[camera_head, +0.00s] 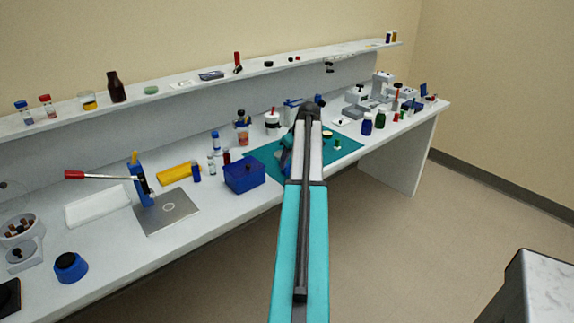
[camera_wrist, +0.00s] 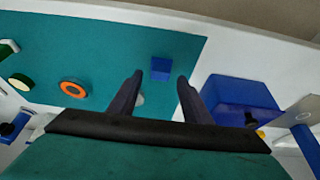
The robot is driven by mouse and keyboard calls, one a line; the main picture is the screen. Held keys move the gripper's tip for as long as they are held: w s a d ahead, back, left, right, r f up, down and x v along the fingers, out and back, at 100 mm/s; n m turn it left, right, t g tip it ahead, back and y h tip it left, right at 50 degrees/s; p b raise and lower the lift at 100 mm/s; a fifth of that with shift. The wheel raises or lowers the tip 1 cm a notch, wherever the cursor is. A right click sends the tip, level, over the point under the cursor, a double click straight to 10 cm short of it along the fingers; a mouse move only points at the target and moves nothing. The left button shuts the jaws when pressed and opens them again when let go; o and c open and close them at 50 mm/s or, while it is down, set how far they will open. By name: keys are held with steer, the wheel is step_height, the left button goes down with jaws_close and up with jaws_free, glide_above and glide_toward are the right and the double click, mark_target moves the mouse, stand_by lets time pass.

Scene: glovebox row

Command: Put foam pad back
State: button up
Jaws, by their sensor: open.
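My gripper (camera_wrist: 160,79) is open and empty above the teal mat (camera_wrist: 110,40). Its two dark fingers point toward a small blue block (camera_wrist: 161,68) lying on the mat, which shows in the gap between the fingertips in the wrist view. I cannot tell for sure whether this block is the foam pad. A small pale thing is partly hidden between the fingers, nearer the palm. In the head view my arm covers part of the mat (camera_head: 262,153) and hides the block and most of the gripper.
A dark blue box (camera_wrist: 240,95) stands beside the mat; it also shows in the head view (camera_head: 244,175). An orange ring (camera_wrist: 73,89) and a cream-topped disc (camera_wrist: 20,82) lie on the mat. A lever press (camera_head: 145,185), bottles and a yellow piece (camera_head: 179,173) stand along the bench.

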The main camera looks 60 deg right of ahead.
steer(key=b+v, duration=0.1)
steer(key=v, duration=0.9)
steer(key=shift+f, duration=0.1)
stand_by(0.4)
stand_by(0.3)
